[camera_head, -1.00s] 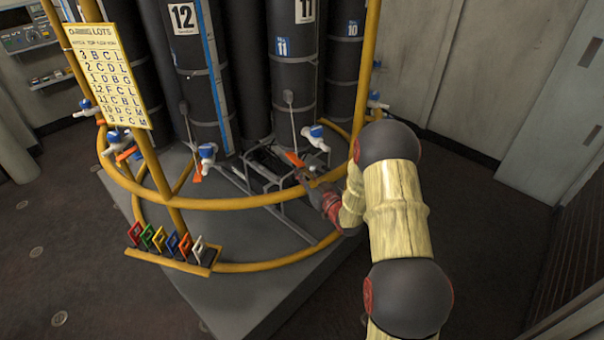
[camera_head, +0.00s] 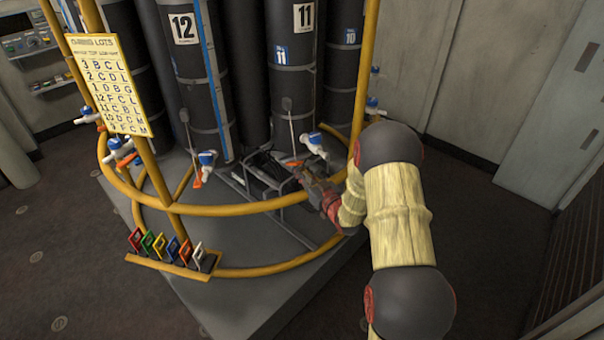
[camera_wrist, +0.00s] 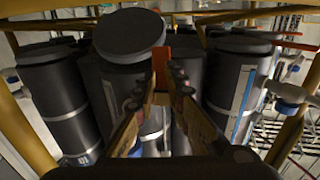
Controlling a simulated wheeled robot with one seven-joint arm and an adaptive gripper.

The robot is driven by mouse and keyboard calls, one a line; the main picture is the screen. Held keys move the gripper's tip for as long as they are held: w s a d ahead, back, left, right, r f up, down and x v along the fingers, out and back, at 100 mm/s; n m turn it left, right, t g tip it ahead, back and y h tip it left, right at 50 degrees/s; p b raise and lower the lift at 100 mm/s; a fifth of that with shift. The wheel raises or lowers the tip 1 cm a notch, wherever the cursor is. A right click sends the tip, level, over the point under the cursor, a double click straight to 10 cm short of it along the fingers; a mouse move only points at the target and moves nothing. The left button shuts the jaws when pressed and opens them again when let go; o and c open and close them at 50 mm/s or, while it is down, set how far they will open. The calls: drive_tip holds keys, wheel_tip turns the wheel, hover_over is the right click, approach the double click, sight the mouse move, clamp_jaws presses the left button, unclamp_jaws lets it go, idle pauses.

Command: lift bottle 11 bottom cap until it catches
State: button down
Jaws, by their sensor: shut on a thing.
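Bottle 11 (camera_head: 292,95) is a tall black cylinder with an "11" label, standing in the yellow-railed rack in the head view. My gripper (camera_head: 303,176) reaches in low at its foot, inside the rail. In the wrist view, a dark round cap (camera_wrist: 130,33) sits tilted at the end of the middle bottle. An orange tab (camera_wrist: 161,62) stands beside this cap, between the tips of my gripper (camera_wrist: 164,88), which is shut on it. The fingers hide part of the bottle. I cannot tell whether the cap has caught.
Bottle 12 (camera_head: 188,75) stands left of it. The yellow rail (camera_head: 240,210) curves in front. Blue-and-white valves (camera_head: 207,160) hang around the rack. A wire frame (camera_head: 262,175) lies at the foot. Coloured tags (camera_head: 160,243) hang low left; a lots board (camera_head: 103,83) is upper left.

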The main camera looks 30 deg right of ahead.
drive_tip(key=shift+w+a+f+b, duration=0.1)
drive_tip(key=shift+a+f+b, duration=0.25)
drive_tip(key=shift+f+b, duration=1.35)
drive_tip(key=shift+f, duration=0.05)
drive_tip(key=shift+s, duration=0.25)
drive_tip(key=s, duration=1)
drive_tip(key=shift+d, duration=0.4)
drive_tip(key=shift+w+f, duration=0.1)
